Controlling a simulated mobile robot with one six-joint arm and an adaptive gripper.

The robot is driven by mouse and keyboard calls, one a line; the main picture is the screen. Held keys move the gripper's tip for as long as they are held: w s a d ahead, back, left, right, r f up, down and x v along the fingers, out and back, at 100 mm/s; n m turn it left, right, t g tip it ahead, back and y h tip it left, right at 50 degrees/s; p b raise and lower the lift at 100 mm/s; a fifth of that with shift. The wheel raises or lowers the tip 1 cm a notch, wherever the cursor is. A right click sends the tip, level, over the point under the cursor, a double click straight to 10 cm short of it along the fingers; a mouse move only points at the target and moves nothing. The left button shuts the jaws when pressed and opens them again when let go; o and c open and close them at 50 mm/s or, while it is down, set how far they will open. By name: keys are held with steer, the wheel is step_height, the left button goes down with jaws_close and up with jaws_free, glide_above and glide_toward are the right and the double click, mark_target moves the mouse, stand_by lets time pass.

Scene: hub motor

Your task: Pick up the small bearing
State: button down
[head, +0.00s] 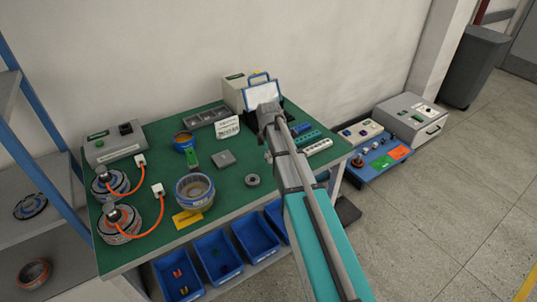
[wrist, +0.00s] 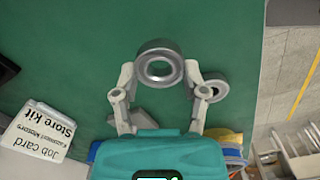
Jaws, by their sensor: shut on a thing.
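A grey metal ring, the bearing (wrist: 158,47), is between the fingertips of my gripper (wrist: 159,74) in the wrist view. The fingers are shut on its two sides, and its open hole faces the camera. It looks raised above the green table top. A second grey ring (wrist: 226,91) lies on the table beyond the right finger; a like ring shows in the head view (head: 252,184). In the head view my arm hides the fingertips and the held bearing.
The green table (head: 150,250) carries a large blue-rimmed motor housing (head: 194,196), a grey block (head: 223,159), a white card (head: 227,127) and a grey tray (head: 207,117). Blue bins (head: 217,257) stand below.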

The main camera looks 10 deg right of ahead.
steer(key=s+r+p, duration=0.8)
steer(key=s+r, duration=0.1)
steer(key=s, duration=0.4)
steer(key=shift+s, duration=0.2)
steer(key=shift+r, duration=0.1)
stand_by(0.4)
